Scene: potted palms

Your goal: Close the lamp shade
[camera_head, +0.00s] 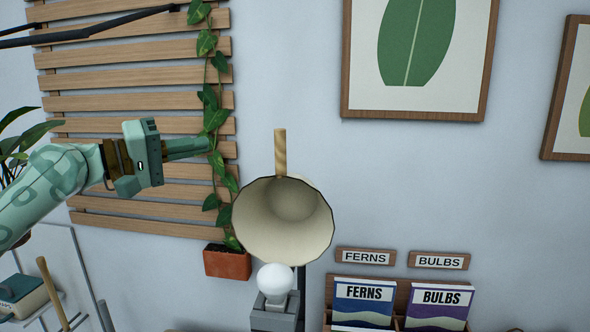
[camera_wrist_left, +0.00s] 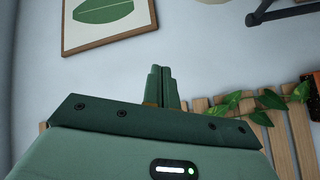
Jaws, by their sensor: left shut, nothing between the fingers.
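The cream lamp shade (camera_head: 262,222) is tipped up and open, its hollow inside facing me. A wooden handle (camera_head: 280,152) stands up from its upper rim. A white bulb (camera_head: 275,279) sits uncovered on a grey base (camera_head: 272,315) below the shade. My left gripper (camera_head: 208,145) is shut and empty, up and to the left of the shade, in front of the slatted panel and apart from the handle. Its closed fingers show in the left wrist view (camera_wrist_left: 161,88), where the lamp is not visible. My right gripper is not in view.
A wooden slat panel (camera_head: 130,103) with a trailing vine (camera_head: 211,95) hangs behind my left gripper. A terracotta pot (camera_head: 227,263) is left of the shade. FERNS (camera_head: 363,301) and BULBS (camera_head: 438,303) packets stand to the right. The wall space above the handle is clear.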

